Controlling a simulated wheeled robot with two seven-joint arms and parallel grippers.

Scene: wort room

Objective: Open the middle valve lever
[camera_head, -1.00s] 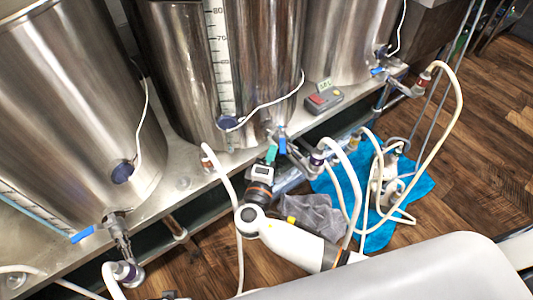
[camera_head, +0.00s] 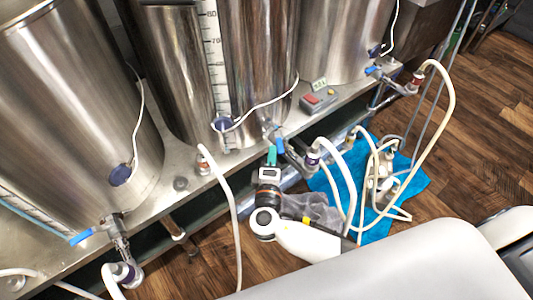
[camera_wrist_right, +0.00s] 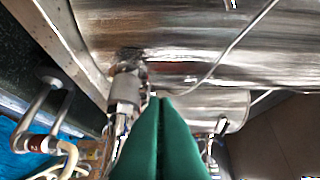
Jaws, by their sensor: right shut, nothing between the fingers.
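The middle valve lever (camera_head: 280,146) is a small blue handle at the foot of the middle steel kettle (camera_head: 258,60). My right gripper (camera_head: 271,155), with teal fingers, is just left of the lever in the head view. Its fingers are shut with nothing between them. I cannot tell whether they touch the lever. In the right wrist view the shut green fingers (camera_wrist_right: 160,105) point at the kettle's wall, beside the metal valve fitting (camera_wrist_right: 125,92). The blue lever is not distinguishable there. My left gripper is not in view.
Other blue levers sit on the left valve (camera_head: 82,236) and right valve (camera_head: 373,69). White hoses (camera_head: 226,190) hang near my right arm. A red-grey control box (camera_head: 319,100) stands on the steel bench. A pump (camera_head: 382,185) rests on a blue towel (camera_head: 415,182) on the floor.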

